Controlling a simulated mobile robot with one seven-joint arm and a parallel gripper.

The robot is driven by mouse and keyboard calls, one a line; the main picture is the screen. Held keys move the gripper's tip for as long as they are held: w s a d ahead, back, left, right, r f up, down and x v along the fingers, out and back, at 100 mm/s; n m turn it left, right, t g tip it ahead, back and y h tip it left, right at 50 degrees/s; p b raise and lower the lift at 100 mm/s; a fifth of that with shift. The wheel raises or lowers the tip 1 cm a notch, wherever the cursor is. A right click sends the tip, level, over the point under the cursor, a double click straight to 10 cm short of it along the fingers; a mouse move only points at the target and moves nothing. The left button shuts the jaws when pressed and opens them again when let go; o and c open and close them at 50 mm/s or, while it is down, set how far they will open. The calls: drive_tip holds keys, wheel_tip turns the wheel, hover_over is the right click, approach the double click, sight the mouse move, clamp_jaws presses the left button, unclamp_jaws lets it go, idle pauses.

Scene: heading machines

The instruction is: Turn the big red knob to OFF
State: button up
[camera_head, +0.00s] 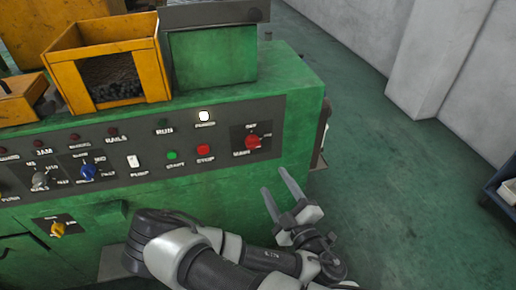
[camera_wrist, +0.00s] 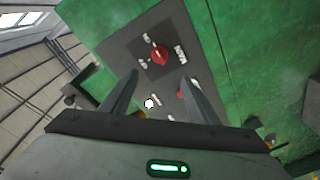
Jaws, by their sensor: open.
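The big red knob (camera_head: 252,141) sits on a dark square plate at the right end of the green machine's control panel, with small white lettering around it. The lettering is too small to tell the knob's setting for sure. In the wrist view the knob (camera_wrist: 159,54) shows beyond the fingertips, above the middle. My gripper (camera_head: 280,186) is open and empty, in front of the machine's right end, below and to the right of the knob, apart from it. Its two fingers also show in the wrist view (camera_wrist: 160,78), with a clear gap between them.
Left of the knob are a red button (camera_head: 204,150), a green button (camera_head: 172,155), a lit white lamp (camera_head: 204,116) and a blue knob (camera_head: 88,171). A yellow bin (camera_head: 60,75) stands on the machine. Green floor (camera_head: 390,190) is clear to the right.

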drive_tip(key=w+b, duration=0.1)
drive_tip(key=b, duration=0.9)
approach(254, 146)
drive_tip(key=w+f, duration=0.1)
drive_tip(key=w, duration=0.1)
drive_tip(key=b+x, duration=0.7)
drive_tip(key=x, duration=0.1)
drive_tip(key=shift+s+a+r, duration=0.15)
drive_tip(key=shift+a+r, duration=0.15)
drive_tip(key=shift+r, duration=0.05)
drive_tip(key=c, duration=1)
